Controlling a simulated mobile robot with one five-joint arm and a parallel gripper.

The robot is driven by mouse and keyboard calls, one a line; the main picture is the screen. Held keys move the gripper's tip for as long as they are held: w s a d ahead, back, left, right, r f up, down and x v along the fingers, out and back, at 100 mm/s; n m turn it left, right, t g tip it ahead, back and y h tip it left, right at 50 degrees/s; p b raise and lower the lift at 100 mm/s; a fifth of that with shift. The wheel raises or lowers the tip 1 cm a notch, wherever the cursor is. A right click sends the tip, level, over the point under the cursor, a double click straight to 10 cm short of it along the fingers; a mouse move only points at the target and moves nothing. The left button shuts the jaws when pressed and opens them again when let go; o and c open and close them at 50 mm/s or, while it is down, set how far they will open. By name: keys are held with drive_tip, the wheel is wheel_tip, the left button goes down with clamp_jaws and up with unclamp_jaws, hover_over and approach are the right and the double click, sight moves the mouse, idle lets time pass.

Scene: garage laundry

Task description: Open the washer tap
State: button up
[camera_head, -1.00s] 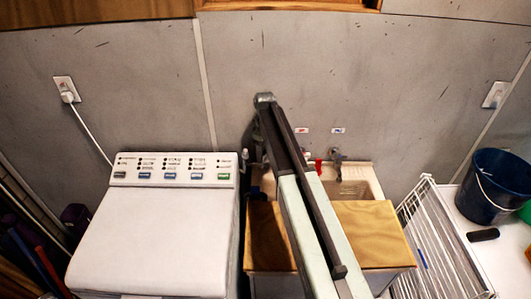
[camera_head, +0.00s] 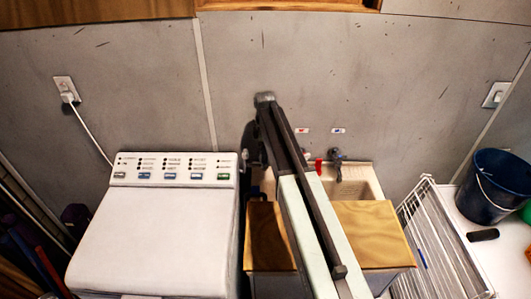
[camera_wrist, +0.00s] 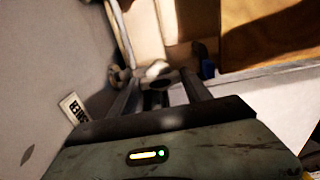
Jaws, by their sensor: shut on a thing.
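In the wrist view, my gripper (camera_wrist: 158,80) has its two dark fingers on either side of a small fitting with a pale top, which I take to be the washer tap (camera_wrist: 157,69). The fingers are shut on it, and its lower part is dark and hard to make out. In the head view, my arm reaches to the wall between the washer (camera_head: 155,235) and the sink (camera_head: 352,188). There the dark gripper end (camera_head: 250,150) shows just right of the washer's panel, and the tap is hidden behind it.
A red-handled tap (camera_head: 318,166) and a grey tap (camera_head: 336,157) sit by the sink, right of my arm. A wooden board (camera_head: 372,232) covers the sink's front. A white rack (camera_head: 430,240) and a blue bucket (camera_head: 495,187) stand at the right.

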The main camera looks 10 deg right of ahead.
idle(0.3)
drive_tip(key=o, duration=1.4)
drive_tip(key=shift+c, duration=0.2)
drive_tip(key=shift+r, duration=0.1)
wheel_tip(320, 180, up, 8)
drive_tip(key=p, duration=0.8)
drive_tip(key=shift+f, duration=0.25)
